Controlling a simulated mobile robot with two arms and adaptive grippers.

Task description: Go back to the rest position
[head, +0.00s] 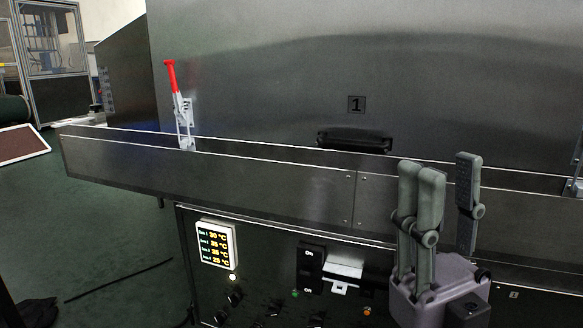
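My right gripper (446,172) is at the lower right of the head view, in front of the dryer's side rail. Its grey fingers point up with a gap between them, and nothing is held there. It overlaps the rail and panel in the picture; I cannot tell how far it is from them. My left gripper is not in view.
The metal dryer (260,80) fills the back, with a black handle (355,140) below its number 1. A red-handled clamp (172,78) stands upright on the side rail (250,182). The control panel below has a lit temperature display (215,245). Green floor (105,235) is open at left.

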